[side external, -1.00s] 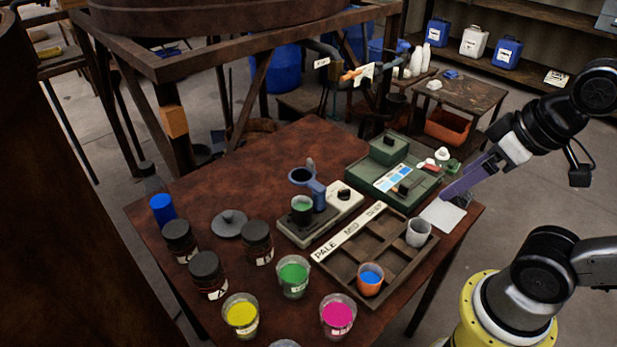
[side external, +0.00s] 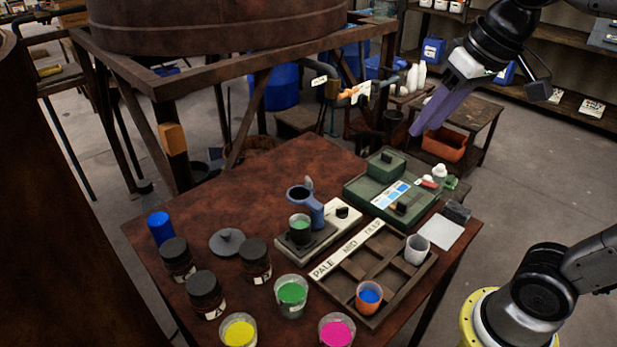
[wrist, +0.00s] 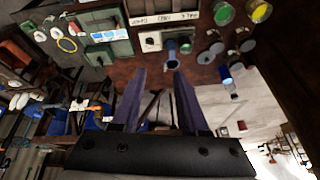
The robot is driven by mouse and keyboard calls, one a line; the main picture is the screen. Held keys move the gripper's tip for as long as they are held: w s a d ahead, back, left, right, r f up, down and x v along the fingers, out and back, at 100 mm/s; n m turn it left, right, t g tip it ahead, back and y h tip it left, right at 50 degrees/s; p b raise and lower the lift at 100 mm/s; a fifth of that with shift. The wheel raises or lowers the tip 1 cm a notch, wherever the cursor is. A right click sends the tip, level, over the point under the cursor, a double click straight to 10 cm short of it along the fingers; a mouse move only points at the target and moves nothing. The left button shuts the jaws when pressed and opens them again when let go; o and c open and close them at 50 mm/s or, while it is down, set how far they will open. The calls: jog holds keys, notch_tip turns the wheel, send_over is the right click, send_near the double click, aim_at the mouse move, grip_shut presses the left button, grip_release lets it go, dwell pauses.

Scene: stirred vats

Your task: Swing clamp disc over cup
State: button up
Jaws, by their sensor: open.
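The blue clamp (side external: 317,212) stands on the pale stirrer base (side external: 345,213), its round ring-like disc (side external: 299,193) sticking out to the left at the top. A small cup of green liquid (side external: 300,229) sits on the dark plate in front. In the side view the disc appears behind and above the cup, not covering it. The clamp also shows in the wrist view (wrist: 172,52). My gripper (side external: 418,130) is open and empty, high beyond the table's far right side. Its two purple fingers (wrist: 158,82) are spread apart in the wrist view.
A green device (side external: 395,190) stands right of the stirrer. A wooden tray (side external: 375,265) in front holds an orange cup (side external: 369,296) and a grey cup (side external: 417,248). Dark jars (side external: 206,295) and paint cups crowd the left and front. The back left tabletop is clear.

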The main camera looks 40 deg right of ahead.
jog(key=w+r+m+g, duration=0.1)
jog(key=w+r, duration=0.1)
jog(key=w, duration=0.8)
jog(key=g, duration=0.4)
send_over(309, 179)
notch_tip(309, 179, down, 14)
notch_tip(309, 179, down, 13)
jog(key=shift+f, duration=0.15)
grip_shut()
